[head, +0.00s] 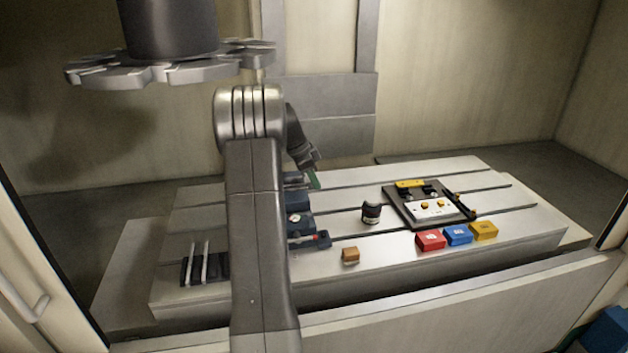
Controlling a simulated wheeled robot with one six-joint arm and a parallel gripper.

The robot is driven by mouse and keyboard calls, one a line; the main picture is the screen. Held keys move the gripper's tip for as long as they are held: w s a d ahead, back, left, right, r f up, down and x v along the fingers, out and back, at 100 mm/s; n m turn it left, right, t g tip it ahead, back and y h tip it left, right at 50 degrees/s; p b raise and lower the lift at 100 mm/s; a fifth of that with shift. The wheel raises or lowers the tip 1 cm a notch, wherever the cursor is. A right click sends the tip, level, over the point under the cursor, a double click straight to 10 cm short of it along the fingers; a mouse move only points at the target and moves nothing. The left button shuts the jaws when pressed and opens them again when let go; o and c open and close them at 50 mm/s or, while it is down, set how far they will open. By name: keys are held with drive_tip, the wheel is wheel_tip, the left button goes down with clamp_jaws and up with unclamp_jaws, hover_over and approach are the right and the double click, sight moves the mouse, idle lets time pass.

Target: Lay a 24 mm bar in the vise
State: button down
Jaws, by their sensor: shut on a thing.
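The blue vise (298,224) stands on the slotted table, partly hidden behind my arm. A red-tipped part shows at its front right. My gripper (313,178) is small in the head view, above and behind the vise, pointing down to the right. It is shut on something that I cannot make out. A narrow green piece shows at its tip; I cannot tell whether it is a finger or the held thing. Two pale bars (201,262) lie side by side across a dark rack (220,268) at the table's front left. Their sizes cannot be read.
A dark plate with a white and yellow fixture (399,214) sits at the right. A dark jar (371,212), an orange-brown block (350,256), and red (430,240), blue (458,234) and yellow (484,230) boxes stand nearby. A round tool carousel (170,72) hangs at upper left.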

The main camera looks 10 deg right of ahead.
drive_tip(key=shift+f, duration=0.1)
idle(0.3)
drive_tip(key=c, duration=1.5)
unclamp_jaws()
drive_tip(key=shift+r+p, duration=1.7)
drive_tip(key=shift+r, duration=1.35)
